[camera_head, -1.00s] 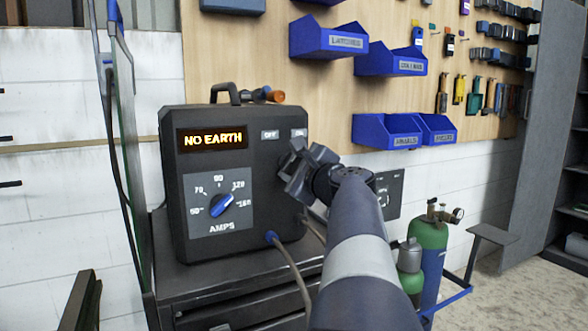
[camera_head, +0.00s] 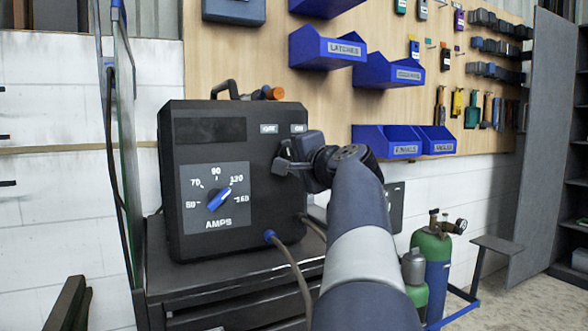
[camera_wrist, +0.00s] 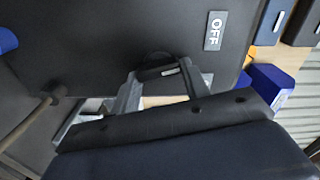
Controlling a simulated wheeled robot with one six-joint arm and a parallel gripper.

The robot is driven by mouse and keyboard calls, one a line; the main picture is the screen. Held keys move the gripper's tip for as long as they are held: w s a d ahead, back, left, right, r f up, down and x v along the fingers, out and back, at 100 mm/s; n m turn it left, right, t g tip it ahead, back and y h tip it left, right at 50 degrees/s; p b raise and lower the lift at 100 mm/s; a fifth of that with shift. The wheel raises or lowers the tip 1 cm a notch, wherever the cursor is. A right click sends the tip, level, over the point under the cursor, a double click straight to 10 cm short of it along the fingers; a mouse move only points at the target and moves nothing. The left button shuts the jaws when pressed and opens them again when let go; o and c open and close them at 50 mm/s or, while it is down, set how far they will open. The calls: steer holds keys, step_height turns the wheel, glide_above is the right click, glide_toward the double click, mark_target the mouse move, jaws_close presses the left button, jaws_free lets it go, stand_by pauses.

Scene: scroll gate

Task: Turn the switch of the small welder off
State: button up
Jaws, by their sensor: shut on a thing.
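The small welder (camera_head: 245,225) is a black box with a handle, standing on a dark cabinet. Its display (camera_head: 210,131) is dark. OFF (camera_head: 268,128) and a second label (camera_head: 298,128) sit at its upper right. My gripper (camera_head: 283,165) is at the front panel below these labels and hides the switch in the head view. In the wrist view, the switch (camera_wrist: 157,66) is a dark round knob with a short white mark, and my gripper (camera_wrist: 160,80) is shut on it. The OFF label (camera_wrist: 215,31) shows clear of the fingers.
The amps dial (camera_head: 218,199) with its blue pointer is left of my gripper. A cable (camera_head: 290,265) hangs from the welder's front. A green and blue gas cylinder (camera_head: 432,255) stands to the right. Blue bins (camera_head: 400,150) hang on the wall board.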

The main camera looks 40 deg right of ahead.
steer(key=n+b, duration=0.2)
steer(key=n, duration=0.2)
steer(key=shift+n, duration=0.4)
steer(key=shift+b, duration=0.3)
steer(key=o, duration=1)
steer(key=shift+r, duration=0.1)
steer(key=v, duration=1)
steer(key=shift+s, duration=0.4)
steer(key=x, duration=1)
steer(key=shift+w, duration=0.45)
